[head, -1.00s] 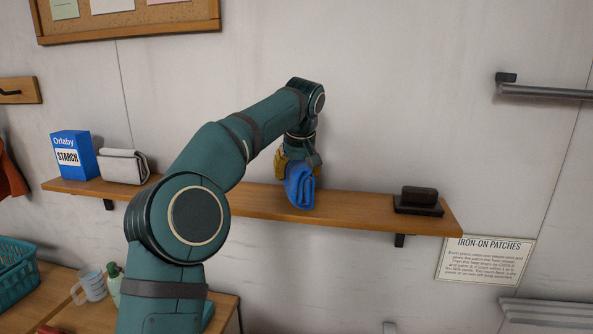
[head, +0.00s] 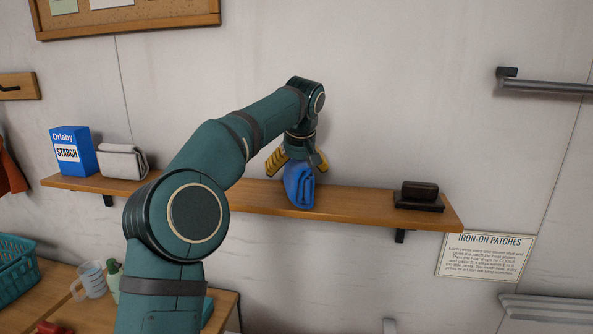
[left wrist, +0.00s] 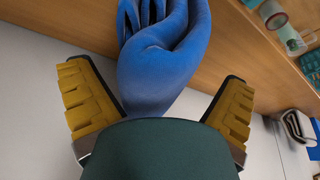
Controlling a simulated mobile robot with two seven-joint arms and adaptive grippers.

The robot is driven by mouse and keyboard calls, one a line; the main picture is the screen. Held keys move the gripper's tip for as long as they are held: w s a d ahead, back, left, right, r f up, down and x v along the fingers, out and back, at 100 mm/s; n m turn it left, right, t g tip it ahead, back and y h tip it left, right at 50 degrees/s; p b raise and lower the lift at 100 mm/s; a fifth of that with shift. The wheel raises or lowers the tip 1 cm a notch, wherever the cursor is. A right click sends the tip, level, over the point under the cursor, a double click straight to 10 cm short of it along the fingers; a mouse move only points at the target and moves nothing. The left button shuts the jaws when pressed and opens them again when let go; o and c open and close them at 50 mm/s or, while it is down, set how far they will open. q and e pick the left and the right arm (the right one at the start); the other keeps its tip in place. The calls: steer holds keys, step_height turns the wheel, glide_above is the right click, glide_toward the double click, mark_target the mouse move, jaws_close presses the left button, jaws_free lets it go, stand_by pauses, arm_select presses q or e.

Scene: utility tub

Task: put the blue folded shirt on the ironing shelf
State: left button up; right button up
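The blue folded shirt (head: 299,186) rests on the wooden ironing shelf (head: 350,214), near the middle of its length. In the left wrist view the shirt (left wrist: 165,60) lies between the spread fingers, with a gap on each side. My left gripper (head: 296,164) is open just above and around the top of the shirt. Its yellow finger pads (left wrist: 160,108) stand apart from the cloth. The palm hides the near part of the shirt in the wrist view. My right gripper is not in view.
On the shelf stand a blue starch box (head: 73,152), a folded grey-white cloth (head: 123,162) and a dark brush-like block (head: 419,196). A teal basket (head: 16,268) and a clear mug (head: 90,281) sit lower left. The shelf is clear between shirt and dark block.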

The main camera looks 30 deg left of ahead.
arm_select(q)
steer(key=v, duration=1.1)
steer(key=shift+d+r, duration=0.1)
steer(key=shift+r, duration=0.35)
steer(key=shift+s, duration=0.1)
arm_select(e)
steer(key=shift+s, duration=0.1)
